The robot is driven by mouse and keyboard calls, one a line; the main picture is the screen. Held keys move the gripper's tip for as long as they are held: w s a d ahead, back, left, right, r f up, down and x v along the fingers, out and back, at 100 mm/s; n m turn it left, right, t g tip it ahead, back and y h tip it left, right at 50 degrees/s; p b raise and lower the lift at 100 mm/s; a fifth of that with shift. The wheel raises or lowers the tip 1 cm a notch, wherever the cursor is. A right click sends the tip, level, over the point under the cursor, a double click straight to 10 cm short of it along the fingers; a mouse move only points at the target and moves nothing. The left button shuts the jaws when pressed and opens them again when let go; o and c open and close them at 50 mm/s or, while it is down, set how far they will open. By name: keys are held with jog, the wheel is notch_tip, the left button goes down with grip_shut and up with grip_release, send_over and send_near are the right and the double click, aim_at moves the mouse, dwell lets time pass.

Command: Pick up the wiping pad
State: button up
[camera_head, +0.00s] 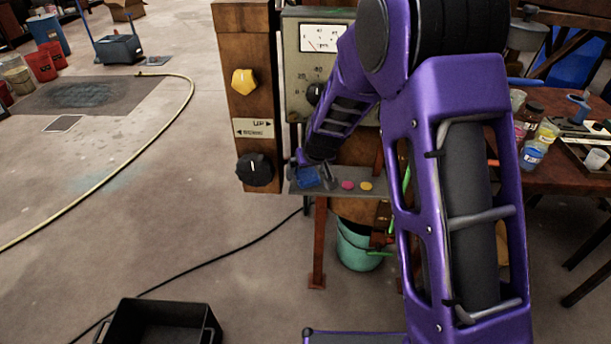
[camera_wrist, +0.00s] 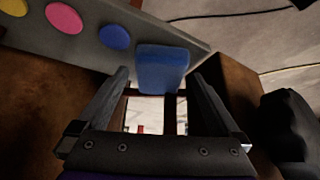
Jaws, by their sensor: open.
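The wiping pad (camera_head: 308,178) is a small blue block on the left end of a narrow grey shelf (camera_head: 333,189). In the wrist view the pad (camera_wrist: 162,66) lies ahead between my two fingertips, near the shelf's edge. My gripper (camera_head: 311,174) is open at the shelf, with one finger to each side of the pad. In the wrist view my gripper (camera_wrist: 159,78) shows a gap beside the pad on both sides. I cannot tell how deep the pad sits between the fingers.
Pink (camera_head: 347,185) and yellow (camera_head: 366,187) discs lie on the shelf; a blue disc (camera_wrist: 115,38) sits nearest the pad. A wooden post with a black knob (camera_head: 254,169) stands close left. A green bucket (camera_head: 357,250) is below. A cluttered table (camera_head: 560,178) stands right.

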jog(key=shift+w+f, duration=0.2)
jog(key=shift+f, duration=0.1)
jog(key=c, duration=1.4)
jog(key=shift+r, duration=0.6)
jog(key=shift+s+r, duration=0.2)
jog(key=shift+r, duration=0.05)
jog(key=s+d+b, duration=0.1)
jog(key=s+d, duration=0.2)
jog(key=s, duration=0.5)
jog(key=s+d, duration=0.3)
jog(key=s, duration=0.5)
jog(key=w+d+r+m+h+p, duration=0.1)
jog(key=d+m+p, duration=0.3)
jog(key=d, duration=0.6)
jog(key=w+h+p, duration=0.1)
jog(key=p, duration=0.1)
jog(key=shift+w+d+r+p, duration=0.25)
jog(key=shift+w+r+p, duration=0.05)
jog(key=shift+w+p, duration=0.05)
